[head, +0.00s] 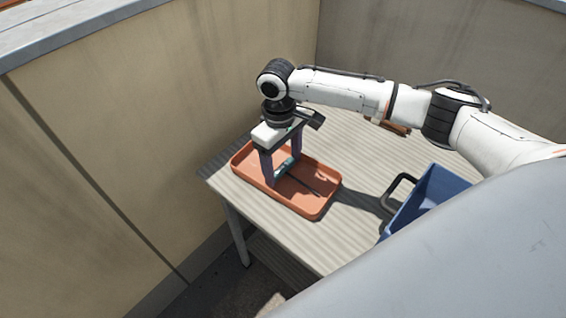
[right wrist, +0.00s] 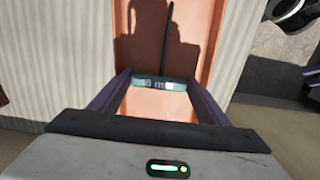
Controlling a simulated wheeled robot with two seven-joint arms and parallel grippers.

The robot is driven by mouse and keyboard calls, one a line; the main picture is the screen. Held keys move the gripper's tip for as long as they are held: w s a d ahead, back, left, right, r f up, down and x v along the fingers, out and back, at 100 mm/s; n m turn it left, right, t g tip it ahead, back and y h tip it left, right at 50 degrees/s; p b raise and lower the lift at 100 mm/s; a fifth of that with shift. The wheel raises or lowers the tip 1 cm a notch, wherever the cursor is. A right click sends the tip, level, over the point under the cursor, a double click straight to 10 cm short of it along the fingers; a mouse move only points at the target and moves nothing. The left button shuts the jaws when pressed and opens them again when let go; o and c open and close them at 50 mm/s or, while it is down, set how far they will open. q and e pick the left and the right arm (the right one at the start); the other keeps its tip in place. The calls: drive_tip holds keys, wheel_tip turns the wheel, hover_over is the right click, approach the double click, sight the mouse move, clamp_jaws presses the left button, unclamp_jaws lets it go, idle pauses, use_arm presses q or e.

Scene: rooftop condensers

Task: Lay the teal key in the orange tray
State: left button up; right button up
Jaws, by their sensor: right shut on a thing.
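The orange tray (head: 318,209) sits near the left corner of the table; its floor and rim also show in the right wrist view (right wrist: 206,40). My right gripper (head: 283,172) points down inside the tray's outline and is shut on the teal key (head: 288,166). In the right wrist view the key's teal grip (right wrist: 160,83), with pale lettering ending in "mm", spans between the fingertips. A thin dark shaft runs from it along the tray. I cannot tell whether the key touches the tray floor. My left gripper is not in view.
A blue bin (head: 432,196) with a black handle stands at the table's right side. A small brown object (head: 396,127) lies toward the back, under my arm. The ribbed table top (head: 345,165) is clear between tray and bin. A beige wall (head: 130,130) rises at the left.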

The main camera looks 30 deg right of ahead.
drive_tip(key=shift+f, duration=0.15)
drive_tip(key=o, duration=0.8)
drive_tip(key=shift+c, duration=0.2)
wheel_tip(320, 180, up, 12)
drive_tip(key=shift+w+r+p, duration=0.2)
drive_tip(key=shift+w+p, duration=0.15)
drive_tip(key=shift+p, duration=0.1)
drive_tip(key=shift+a, duration=0.15)
